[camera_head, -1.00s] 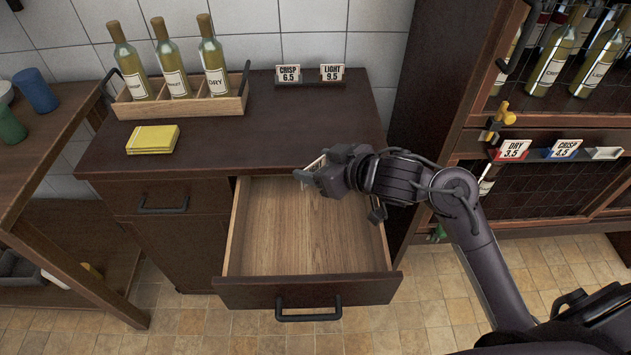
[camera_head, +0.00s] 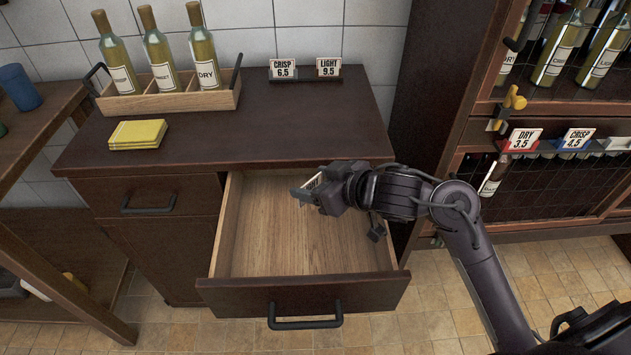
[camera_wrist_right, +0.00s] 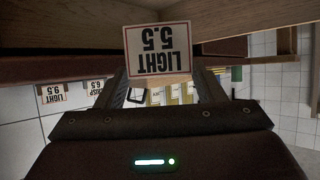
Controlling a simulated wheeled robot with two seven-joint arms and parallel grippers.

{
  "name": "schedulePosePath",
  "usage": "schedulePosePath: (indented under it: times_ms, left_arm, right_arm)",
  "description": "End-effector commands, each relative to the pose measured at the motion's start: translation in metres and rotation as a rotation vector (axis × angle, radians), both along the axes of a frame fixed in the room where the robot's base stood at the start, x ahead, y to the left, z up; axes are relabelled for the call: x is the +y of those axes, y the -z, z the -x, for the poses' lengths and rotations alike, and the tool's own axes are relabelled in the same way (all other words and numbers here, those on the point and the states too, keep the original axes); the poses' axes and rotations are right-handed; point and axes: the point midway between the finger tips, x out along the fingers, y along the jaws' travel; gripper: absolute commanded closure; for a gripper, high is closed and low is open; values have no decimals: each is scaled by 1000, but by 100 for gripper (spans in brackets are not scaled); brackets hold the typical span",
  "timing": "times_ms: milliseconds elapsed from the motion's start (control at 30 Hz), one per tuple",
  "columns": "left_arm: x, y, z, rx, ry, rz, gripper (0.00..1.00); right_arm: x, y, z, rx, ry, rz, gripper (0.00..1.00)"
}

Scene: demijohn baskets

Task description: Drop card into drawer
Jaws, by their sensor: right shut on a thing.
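The card (camera_wrist_right: 158,48) reads "LIGHT 5.5" and appears upside down in the right wrist view. My right gripper (camera_head: 306,190) is shut on the card, which shows as a small pale edge (camera_head: 313,182) in the head view. The drawer (camera_head: 270,232) is pulled out and open, with an empty wooden floor where visible. My right gripper and the card are over the open drawer, toward its back right; their exact height above its floor is hard to tell. My left gripper is not in view.
The counter (camera_head: 290,130) above carries a bottle crate (camera_head: 170,103), yellow pads (camera_head: 137,134) and a card holder (camera_head: 305,80) with two cards. A wine cabinet (camera_head: 480,120) with a card rail stands at right. A side table (camera_head: 50,112) is at left.

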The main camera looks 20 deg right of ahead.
Motion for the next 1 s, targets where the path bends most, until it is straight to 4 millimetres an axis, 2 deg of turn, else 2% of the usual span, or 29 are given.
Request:
schedulePosePath:
  times_ms: [133,167,300,367,667,767,900,1000]
  left_arm:
    - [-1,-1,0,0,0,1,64]
    - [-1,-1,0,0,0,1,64]
    - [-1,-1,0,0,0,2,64]
    - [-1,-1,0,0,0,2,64]
    - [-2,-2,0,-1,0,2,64]
    - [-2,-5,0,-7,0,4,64]
    - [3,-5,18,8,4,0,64]
    - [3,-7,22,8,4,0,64]
  right_arm:
    - [0,-1,0,-1,0,0,59]
    - [0,-1,0,-1,0,0,36]
    - [0,-1,0,-1,0,0,18]
    - [0,-1,0,0,0,0,12]
    - [-1,-2,2,0,0,0,12]
    - [-6,-8,10,0,0,1,12]
    - [-16,-20,29,0,0,2,12]
    - [-23,-28,42,0,-1,4,12]
